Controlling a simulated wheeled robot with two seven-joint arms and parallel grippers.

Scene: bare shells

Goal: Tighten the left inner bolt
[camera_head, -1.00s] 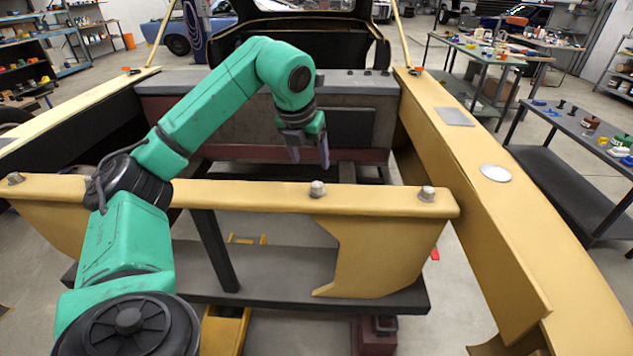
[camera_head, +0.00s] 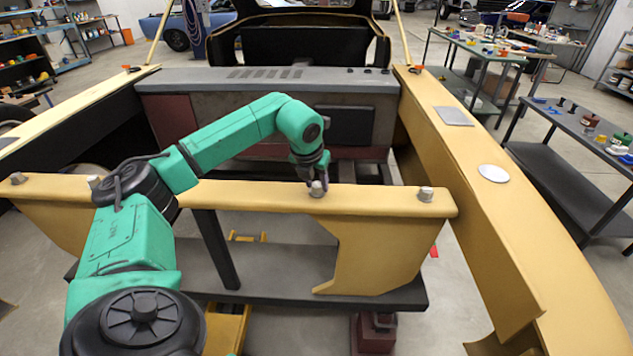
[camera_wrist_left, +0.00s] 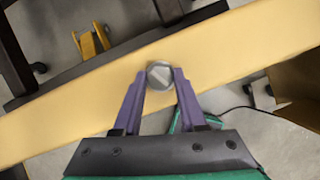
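A gold cross beam (camera_head: 250,196) carries bolts along its top. The left inner bolt (camera_head: 95,182), second from the left, stands partly beside my left arm. My left gripper (camera_head: 318,183) is at a different one, the right inner bolt (camera_head: 317,190), second from the right. In the left wrist view, the purple fingers of the left gripper (camera_wrist_left: 160,76) stand on both sides of this bolt's slotted grey head (camera_wrist_left: 160,73) and appear to touch it. The outer bolts are at the left end (camera_head: 17,178) and right end (camera_head: 425,194). My right gripper is not in view.
A long gold rail (camera_head: 500,230) runs along the right, with a grey plate (camera_head: 453,116) and a round silver disc (camera_head: 493,173) on it. A dark cross bar (camera_head: 290,272) lies below the beam. Work tables with tools stand farther right.

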